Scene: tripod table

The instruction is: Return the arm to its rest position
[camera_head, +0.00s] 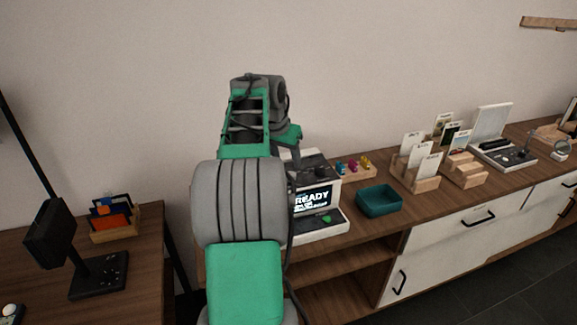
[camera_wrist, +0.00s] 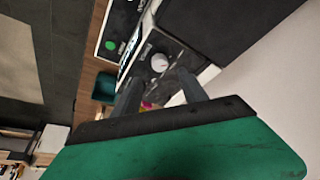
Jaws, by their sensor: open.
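My arm, green and grey, rises up the middle of the head view and bends away from me towards the wall. My gripper (camera_wrist: 158,88) shows in the wrist view as two dark fingers, apart and with nothing between them. Beyond the fingers is a white and dark device with a round pale knob (camera_wrist: 159,63). In the head view, my arm hides the gripper's fingers and part of the device with a lit screen reading "READY" (camera_head: 313,199).
A teal tray (camera_head: 379,201) sits on the wooden sideboard (camera_head: 400,218) right of the screen device. Small coloured pieces, wooden card holders (camera_head: 414,180) and a white device (camera_head: 490,122) stand further right. A desk with a black lamp (camera_head: 50,235) is at left. The air above the sideboard is clear.

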